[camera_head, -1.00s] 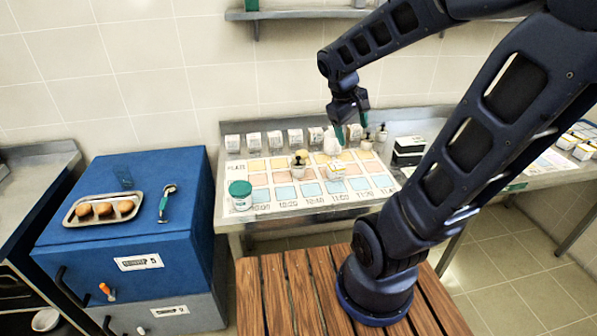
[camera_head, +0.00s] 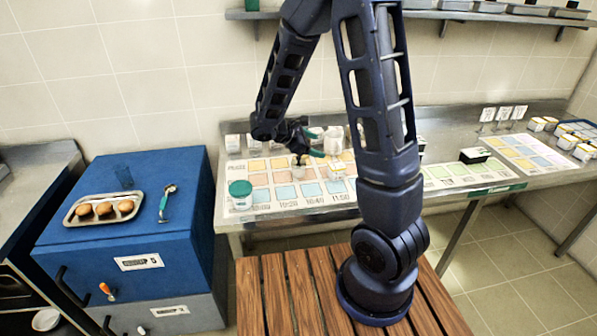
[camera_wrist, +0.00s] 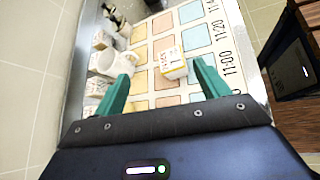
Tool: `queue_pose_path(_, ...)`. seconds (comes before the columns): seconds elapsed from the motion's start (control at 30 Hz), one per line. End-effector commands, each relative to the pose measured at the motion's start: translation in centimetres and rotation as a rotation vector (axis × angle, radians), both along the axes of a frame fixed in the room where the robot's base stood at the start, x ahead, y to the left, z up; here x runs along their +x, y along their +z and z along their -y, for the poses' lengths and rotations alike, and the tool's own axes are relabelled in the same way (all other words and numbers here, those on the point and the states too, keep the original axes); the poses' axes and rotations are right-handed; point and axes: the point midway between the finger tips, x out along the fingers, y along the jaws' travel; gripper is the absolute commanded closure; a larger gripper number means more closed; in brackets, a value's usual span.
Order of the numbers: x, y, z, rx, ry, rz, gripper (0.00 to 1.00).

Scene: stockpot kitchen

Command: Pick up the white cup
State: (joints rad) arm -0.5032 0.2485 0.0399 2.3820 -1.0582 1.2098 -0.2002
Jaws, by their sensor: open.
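The white cup (camera_head: 334,139) stands upright near the back of the colored grid sheet (camera_head: 262,208) on the steel counter, just right of my gripper. In the wrist view the white cup (camera_wrist: 104,64) is at the left, with its handle showing, beyond the left fingertip.
A small white and yellow box (camera_wrist: 173,63) sits on the sheet, in line with the finger gap. A green-lidded tub (camera_head: 240,194) stands at the front left. White boxes (camera_head: 233,143) line the back. Dark-topped bottles (camera_wrist: 118,20) stand past the cup. A shelf (camera_head: 440,14) hangs above.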

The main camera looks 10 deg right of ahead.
Motion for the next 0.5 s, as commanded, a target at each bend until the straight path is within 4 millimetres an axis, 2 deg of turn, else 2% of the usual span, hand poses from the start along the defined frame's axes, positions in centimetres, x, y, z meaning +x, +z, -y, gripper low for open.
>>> queue_pose_path(0.03, 0.5, -1.1, -0.9, -0.035, 0.047, -0.024, 0.26)
queue_pose_path(0.3, 3.1, -6.1, -5.5, -0.215, 0.3, -0.123, 0.26)
queue_pose_path(0.5, 3.9, -8.7, -8.0, -0.298, 0.425, -0.165, 0.26)
